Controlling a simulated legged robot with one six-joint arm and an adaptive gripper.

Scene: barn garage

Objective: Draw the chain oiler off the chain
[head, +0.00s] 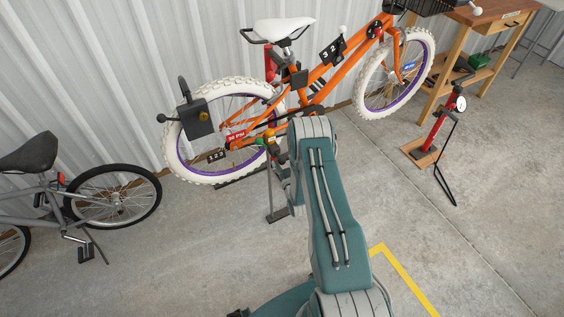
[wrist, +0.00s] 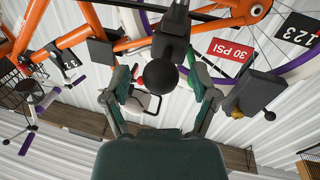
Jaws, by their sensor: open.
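An orange bicycle (head: 330,85) with white tyres stands by the wall, its rear wheel and drivetrain behind my gripper. In the wrist view, a dark block (wrist: 173,40) ending in a black ball knob (wrist: 161,75) hangs below the orange frame (wrist: 75,35); it looks like the chain oiler, but I cannot be sure. My gripper (wrist: 162,84) is open, one finger on each side of the knob, with visible gaps. I cannot tell how deep the knob sits between the fingers. In the head view my arm hides much of this spot, and the chain contact is not clear.
A dark box with a knob (head: 196,120) sits at the rear wheel's left, near a red 30 PSI tag (head: 235,136). A grey bicycle (head: 80,195) stands left. A red floor pump (head: 440,125) and wooden workbench (head: 475,45) are right. The concrete floor in front is mostly clear.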

